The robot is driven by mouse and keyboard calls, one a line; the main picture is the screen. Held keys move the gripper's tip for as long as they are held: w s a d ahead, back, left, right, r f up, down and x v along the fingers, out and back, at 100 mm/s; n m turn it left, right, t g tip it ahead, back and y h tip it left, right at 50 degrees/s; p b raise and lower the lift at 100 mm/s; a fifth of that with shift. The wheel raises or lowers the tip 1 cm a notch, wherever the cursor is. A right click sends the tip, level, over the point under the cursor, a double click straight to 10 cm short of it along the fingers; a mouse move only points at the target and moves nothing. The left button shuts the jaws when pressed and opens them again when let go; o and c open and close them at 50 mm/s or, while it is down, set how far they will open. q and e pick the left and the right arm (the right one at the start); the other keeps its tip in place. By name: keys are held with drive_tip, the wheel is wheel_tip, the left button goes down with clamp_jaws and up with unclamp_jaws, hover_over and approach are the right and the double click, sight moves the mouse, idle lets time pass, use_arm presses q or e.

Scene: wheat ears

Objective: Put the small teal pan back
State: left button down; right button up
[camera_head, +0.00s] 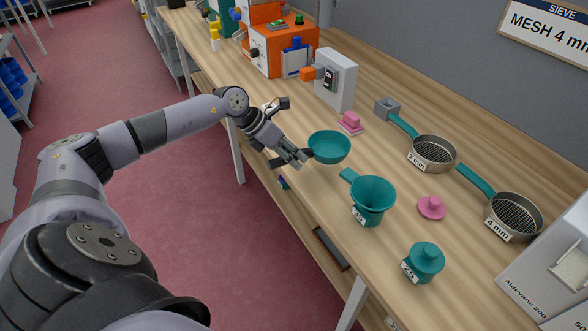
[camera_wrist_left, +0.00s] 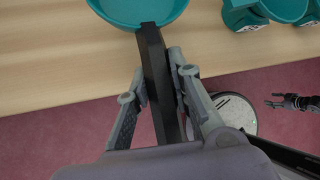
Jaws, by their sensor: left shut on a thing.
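The small teal pan (camera_head: 329,148) is a round shallow bowl with a dark handle, near the front edge of the wooden table. Its rim shows at the top of the left wrist view (camera_wrist_left: 138,10), over the table. My left gripper (camera_head: 304,160) is shut on the pan's handle. In the wrist view, the black handle (camera_wrist_left: 157,75) runs between the two fingers. I cannot tell how high the pan is above the table. My right gripper (camera_wrist_left: 277,101) shows small in the wrist view, over the red floor, with its fingers apart and empty.
A teal funnel-topped pot (camera_head: 373,195) and a labelled teal jar (camera_head: 425,260) stand right of the pan. An orange machine (camera_head: 275,45) stands farther back.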

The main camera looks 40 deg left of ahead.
use_arm(q)
wheel_tip(320, 180, down, 2)
drive_tip(key=shift+w+f, duration=0.1)
drive_tip(key=shift+f, duration=0.1)
wheel_tip(320, 180, down, 3)
drive_tip(key=shift+d+f+p, duration=0.1)
drive_tip(key=shift+f+p, duration=0.1)
drive_tip(key=shift+p, duration=0.4)
drive_tip(key=shift+f, duration=0.3)
drive_tip(key=c, duration=1.9)
unclamp_jaws()
drive_tip(key=shift+f, duration=0.2)
drive_tip(key=o, duration=0.5)
drive_tip(key=shift+c, duration=0.2)
use_arm(e)
drive_tip(key=shift+s+a+r, duration=0.2)
drive_tip(key=shift+r, duration=0.4)
use_arm(q)
drive_tip(key=shift+r, duration=0.15)
